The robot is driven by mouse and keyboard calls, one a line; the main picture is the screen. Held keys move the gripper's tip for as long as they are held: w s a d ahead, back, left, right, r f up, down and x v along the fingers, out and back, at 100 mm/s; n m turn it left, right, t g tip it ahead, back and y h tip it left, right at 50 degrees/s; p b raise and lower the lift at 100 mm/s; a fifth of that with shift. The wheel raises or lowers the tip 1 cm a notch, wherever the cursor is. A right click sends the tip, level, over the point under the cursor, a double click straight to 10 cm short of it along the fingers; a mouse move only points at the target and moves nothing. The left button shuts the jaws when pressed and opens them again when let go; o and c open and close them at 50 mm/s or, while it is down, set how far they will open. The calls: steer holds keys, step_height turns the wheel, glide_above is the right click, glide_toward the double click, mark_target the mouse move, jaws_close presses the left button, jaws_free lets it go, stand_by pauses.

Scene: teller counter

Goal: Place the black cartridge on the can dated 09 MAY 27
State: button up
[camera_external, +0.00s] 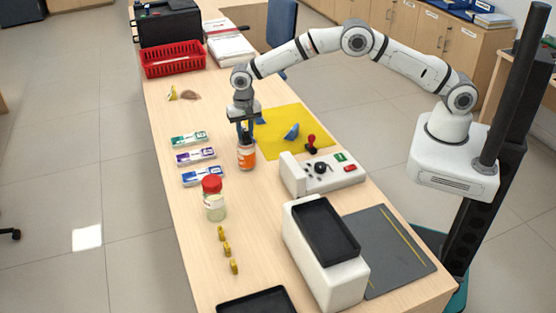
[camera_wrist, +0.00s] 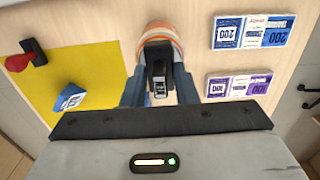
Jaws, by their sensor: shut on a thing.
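My gripper (camera_external: 245,132) points down over the counter. In the wrist view my gripper (camera_wrist: 160,88) has its two blue-grey fingers shut on the black cartridge (camera_wrist: 158,68), which shows a small pale label. An orange-and-white can (camera_external: 247,157) stands upright directly under the gripper; it also shows behind the cartridge in the wrist view (camera_wrist: 162,36). The cartridge overlaps the can there, and I cannot tell whether they touch. A second container, a clear jar with a red lid (camera_external: 213,198), stands nearer the camera. I cannot read any date.
A yellow mat (camera_external: 275,145) carries a blue object (camera_external: 291,131) and a red-handled stamp (camera_external: 310,144). Banknote bundles (camera_external: 196,156) lie left of the can. A white device (camera_external: 320,174) stands to the right. A red basket (camera_external: 172,60) is at the far end.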

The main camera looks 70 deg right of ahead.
mark_target(245, 129)
steer(key=shift+f, duration=0.2)
steer(key=o, duration=1)
steer(key=shift+r, duration=0.1)
step_height(245, 129, up, 12)
steer(key=b, duration=0.2)
steer(key=s+d+r+n+t, duration=0.2)
steer(key=s+d+r+n, duration=0.2)
steer(key=s+d+r, duration=1.15)
steer(key=s+d+f+n, duration=0.1)
steer(key=s+d, duration=0.2)
steer(key=s, duration=0.6)
steer(key=s+d+f+n, duration=0.2)
steer(key=s+d, duration=0.1)
steer(key=s, duration=0.5)
steer(key=s+d+f+n+t, duration=0.1)
steer(key=s+d, duration=0.3)
steer(key=s, duration=0.5)
steer(key=shift+s+f+n, duration=0.35)
steer(key=shift+f+n, duration=0.15)
steer(key=shift+f, duration=0.15)
